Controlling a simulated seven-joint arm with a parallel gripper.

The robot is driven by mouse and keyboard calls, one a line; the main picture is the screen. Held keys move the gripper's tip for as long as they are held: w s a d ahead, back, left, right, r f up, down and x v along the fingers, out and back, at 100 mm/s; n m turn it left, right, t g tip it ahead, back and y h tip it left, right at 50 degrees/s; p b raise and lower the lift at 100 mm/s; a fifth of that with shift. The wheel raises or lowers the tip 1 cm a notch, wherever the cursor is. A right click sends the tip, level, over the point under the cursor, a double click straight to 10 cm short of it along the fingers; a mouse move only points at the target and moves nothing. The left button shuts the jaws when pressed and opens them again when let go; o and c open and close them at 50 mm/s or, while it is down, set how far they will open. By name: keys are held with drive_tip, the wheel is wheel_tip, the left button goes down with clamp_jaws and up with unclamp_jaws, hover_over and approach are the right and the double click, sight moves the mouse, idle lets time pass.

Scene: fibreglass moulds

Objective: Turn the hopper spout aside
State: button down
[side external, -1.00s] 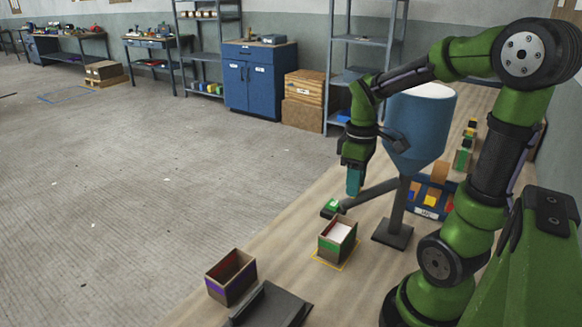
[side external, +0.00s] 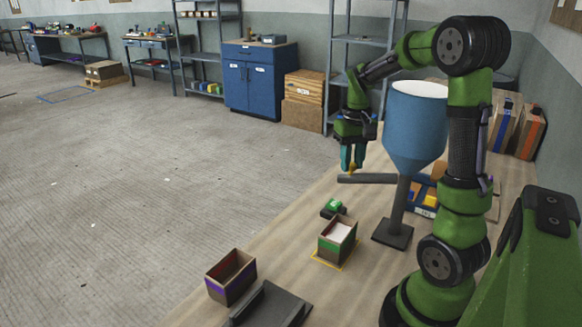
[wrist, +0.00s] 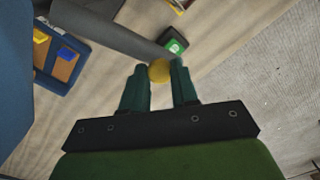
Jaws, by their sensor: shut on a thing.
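The blue hopper (side external: 416,130) stands on a dark post with a square base (side external: 392,233). Its dark grey spout (side external: 375,178) reaches left from the post, and it also shows in the wrist view (wrist: 105,30). My gripper (side external: 352,163) is shut on a yellow knob (wrist: 159,71) by the spout; both teal fingertips flank the knob in the wrist view. A small green-topped thing (side external: 334,207) sits on the table, clear of the spout. In front of it stands an open box with a green band (side external: 338,241) and white contents, inside a yellow outline.
An open box with a purple band (side external: 231,278) stands at the table's left edge, beside a dark grey sloped piece (side external: 270,305). A blue bin (wrist: 62,62) with coloured pieces lies behind the hopper post. The floor left of the table is open.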

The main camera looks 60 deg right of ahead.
drive_tip(key=d+m, duration=0.5)
drive_tip(key=d, duration=0.1)
drive_tip(key=shift+s+d+m, duration=0.3)
drive_tip(key=shift+s, duration=0.1)
drive_tip(key=c, duration=0.8)
unclamp_jaws()
drive_tip(key=shift+c, duration=0.2)
wheel_tip(320, 180, up, 17)
